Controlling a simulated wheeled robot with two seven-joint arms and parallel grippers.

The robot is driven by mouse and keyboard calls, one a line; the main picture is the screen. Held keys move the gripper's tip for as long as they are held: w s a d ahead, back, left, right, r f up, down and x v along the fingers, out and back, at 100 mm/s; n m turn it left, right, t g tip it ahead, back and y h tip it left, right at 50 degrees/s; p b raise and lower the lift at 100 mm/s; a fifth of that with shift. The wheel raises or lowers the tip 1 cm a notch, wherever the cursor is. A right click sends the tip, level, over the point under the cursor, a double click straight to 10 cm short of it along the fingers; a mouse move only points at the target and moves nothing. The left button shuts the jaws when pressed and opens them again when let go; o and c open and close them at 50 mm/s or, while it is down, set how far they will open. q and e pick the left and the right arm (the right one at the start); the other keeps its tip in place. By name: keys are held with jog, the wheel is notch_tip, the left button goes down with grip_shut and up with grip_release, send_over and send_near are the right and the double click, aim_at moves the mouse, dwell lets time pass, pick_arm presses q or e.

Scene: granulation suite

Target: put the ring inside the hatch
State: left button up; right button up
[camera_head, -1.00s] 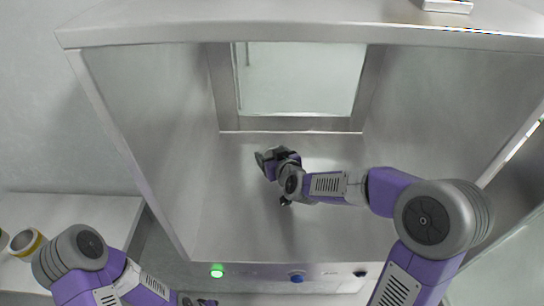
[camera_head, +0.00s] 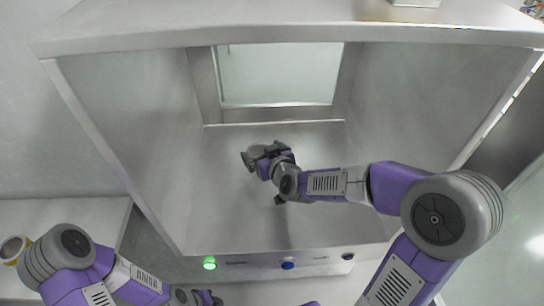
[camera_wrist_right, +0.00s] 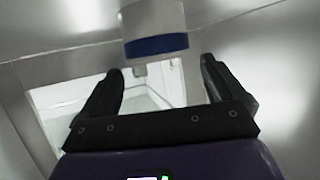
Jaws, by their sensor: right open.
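The hatch (camera_head: 118,130) is a large open steel box with a pale glass panel (camera_head: 276,75) in its back wall. My right forearm reaches into it from the right. My right gripper (camera_head: 250,158) is inside, above the floor, its jaws pointing left. In the right wrist view the gripper (camera_wrist_right: 160,85) is open. A pale cylinder with a blue band (camera_wrist_right: 156,45) shows at the top there, beyond the fingers and not gripped. I cannot tell whether it is the ring. No clear ring shows in the head view. My left gripper is not clearly in view.
The front sill carries a green light (camera_head: 209,263), a blue button (camera_head: 288,266) and a dark one (camera_head: 347,257). A white counter (camera_head: 70,212) at left holds a yellow-banded round item (camera_head: 14,248). The visible hatch floor (camera_head: 225,220) is bare.

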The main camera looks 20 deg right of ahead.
aim_at(255, 146)
jog(key=p+v, duration=0.1)
jog(key=v, duration=0.6)
jog(key=shift+r, duration=0.1)
jog(key=b+x, duration=0.2)
jog(key=x, duration=0.9)
jog(key=shift+w, duration=0.35)
jog(key=shift+w+f+b, duration=0.15)
jog(key=shift+f+b, duration=0.2)
jog(key=shift+f, duration=0.15)
